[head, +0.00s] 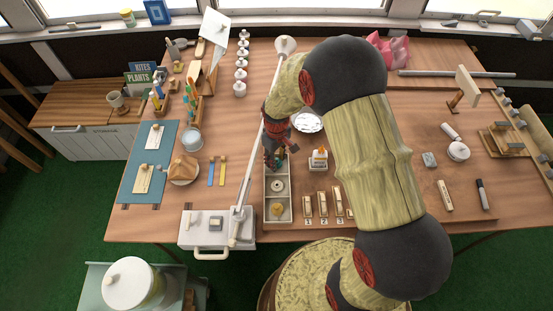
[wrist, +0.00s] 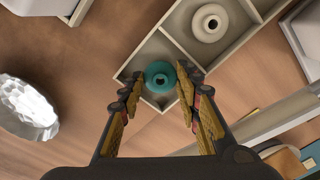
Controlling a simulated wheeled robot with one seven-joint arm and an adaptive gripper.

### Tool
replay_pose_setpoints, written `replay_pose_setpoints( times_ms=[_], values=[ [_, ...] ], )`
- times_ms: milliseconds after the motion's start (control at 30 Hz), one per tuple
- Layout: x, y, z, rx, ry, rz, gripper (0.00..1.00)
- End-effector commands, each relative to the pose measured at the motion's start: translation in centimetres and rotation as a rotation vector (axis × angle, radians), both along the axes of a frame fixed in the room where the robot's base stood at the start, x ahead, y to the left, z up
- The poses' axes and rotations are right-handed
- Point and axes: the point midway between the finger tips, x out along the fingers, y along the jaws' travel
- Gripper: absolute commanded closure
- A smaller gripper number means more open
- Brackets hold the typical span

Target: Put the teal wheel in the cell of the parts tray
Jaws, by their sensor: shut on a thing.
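The teal wheel (wrist: 160,75) is a small round piece with a dark centre hole, held between the fingertips of my gripper (wrist: 160,82). In the wrist view it appears over the end cell of the parts tray (wrist: 149,43); I cannot tell whether it touches the cell floor. In the head view my gripper (head: 274,162) points down at the far end of the tray (head: 265,203) and mostly hides that cell. A cream wheel (wrist: 210,22) lies in the middle cell, also seen in the head view (head: 277,186).
A small white block with an orange top (head: 319,159) stands right of the tray. Several tan labelled pieces (head: 323,204) lie near its front right. A white box (head: 218,229) with a long pale rod (head: 247,180) is close on the left. A shiny round dish (head: 308,122) lies behind.

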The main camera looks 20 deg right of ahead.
Motion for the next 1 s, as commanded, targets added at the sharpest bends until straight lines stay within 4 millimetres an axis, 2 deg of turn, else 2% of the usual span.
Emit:
replay_pose_setpoints(
  times_ms=[900, 933, 1000],
  values=[
    [0.0, 0.0, -1.2, 0.000, 0.000, 0.000, 0.78],
    [0.0, 0.0, -1.2, 0.000, 0.000, 0.000, 0.66],
    [0.0, 0.0, -1.2, 0.000, 0.000, 0.000, 0.62]
  ],
)
